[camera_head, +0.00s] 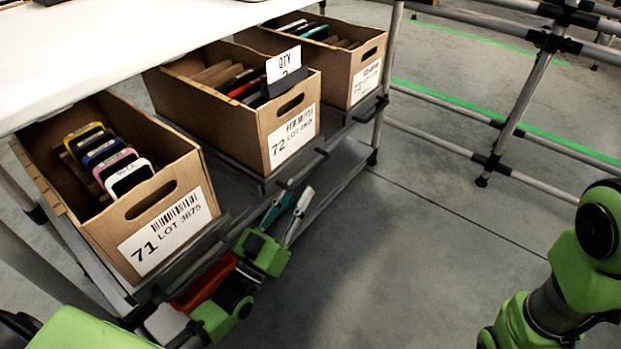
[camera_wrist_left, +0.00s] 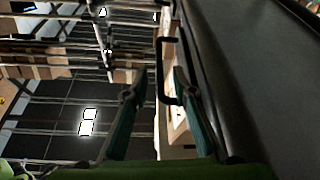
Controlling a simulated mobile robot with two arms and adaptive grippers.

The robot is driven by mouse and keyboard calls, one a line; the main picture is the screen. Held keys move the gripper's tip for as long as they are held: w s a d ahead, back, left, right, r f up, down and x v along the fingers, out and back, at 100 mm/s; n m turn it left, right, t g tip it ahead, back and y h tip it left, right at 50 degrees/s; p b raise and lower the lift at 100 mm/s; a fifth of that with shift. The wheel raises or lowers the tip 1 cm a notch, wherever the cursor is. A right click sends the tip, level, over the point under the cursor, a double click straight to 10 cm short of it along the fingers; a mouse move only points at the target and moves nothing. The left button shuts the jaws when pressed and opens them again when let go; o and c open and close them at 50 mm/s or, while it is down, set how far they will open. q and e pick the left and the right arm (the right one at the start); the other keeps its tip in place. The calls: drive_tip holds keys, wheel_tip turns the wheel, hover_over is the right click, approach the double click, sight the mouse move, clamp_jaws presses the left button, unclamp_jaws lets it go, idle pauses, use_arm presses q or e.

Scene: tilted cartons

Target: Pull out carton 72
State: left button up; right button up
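Carton 72 (camera_head: 216,112) is an open brown cardboard box, the middle one of three on a tilted shelf under the white tabletop. Its front has a handle slot and a white label (camera_head: 291,137). A "QTY" card (camera_head: 284,64) and dark and red items stand inside. My left gripper (camera_head: 296,196) is open and empty, below and in front of carton 72, by the shelf's front edge and apart from the carton. In the left wrist view its two teal fingers (camera_wrist_left: 160,82) are spread, with a black hook-shaped bar (camera_wrist_left: 166,42) showing between and beyond them. My right gripper is out of view.
Carton 71 (camera_head: 182,182) holds several coloured-edged items, at left. Carton 73 (camera_head: 359,66) stands at the back. Black stops (camera_head: 284,184) stick out along the shelf's front edge. The grey floor (camera_head: 400,245) in front is clear. A pipe frame (camera_head: 520,100) stands behind, right.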

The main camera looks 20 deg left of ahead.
sight(307, 178)
use_arm(q)
drive_tip(key=b+x, duration=0.2)
drive_tip(key=x, duration=0.3)
drive_tip(key=shift+w+d, duration=0.1)
drive_tip(key=shift+w, duration=0.15)
drive_tip(key=shift+w+r, duration=0.2)
drive_tip(key=shift+w, duration=0.15)
drive_tip(key=shift+c, duration=0.4)
clamp_jaws()
